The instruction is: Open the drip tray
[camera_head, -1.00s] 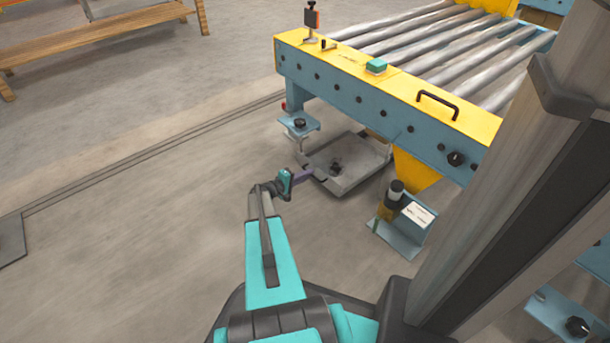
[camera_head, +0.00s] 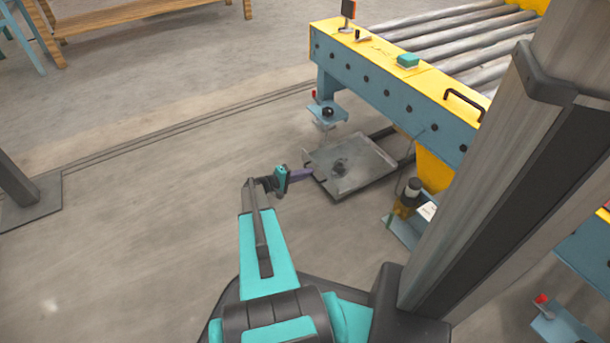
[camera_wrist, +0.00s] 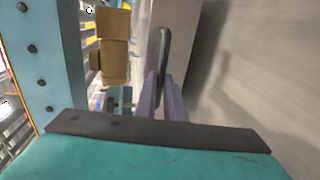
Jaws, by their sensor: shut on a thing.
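The drip tray (camera_head: 352,172) is a flat grey metal tray low under the front left of the roller conveyor. In the head view it stands well out from under the frame, with rails running back beneath it. A dark spot lies on its floor. My gripper (camera_head: 308,174) is at the tray's near left edge, its purple fingers shut on the tray handle. In the wrist view the two purple fingers (camera_wrist: 162,98) close around the dark bar handle (camera_wrist: 164,55) on the tray's front wall (camera_wrist: 183,30). The exact contact is small in the head view.
The roller conveyor (camera_head: 395,95) has a blue and yellow frame above the tray. A foot plate (camera_head: 327,112) stands behind the tray, and a black and yellow cylinder (camera_head: 408,197) stands close to its right. Open floor (camera_head: 150,200) lies to the left.

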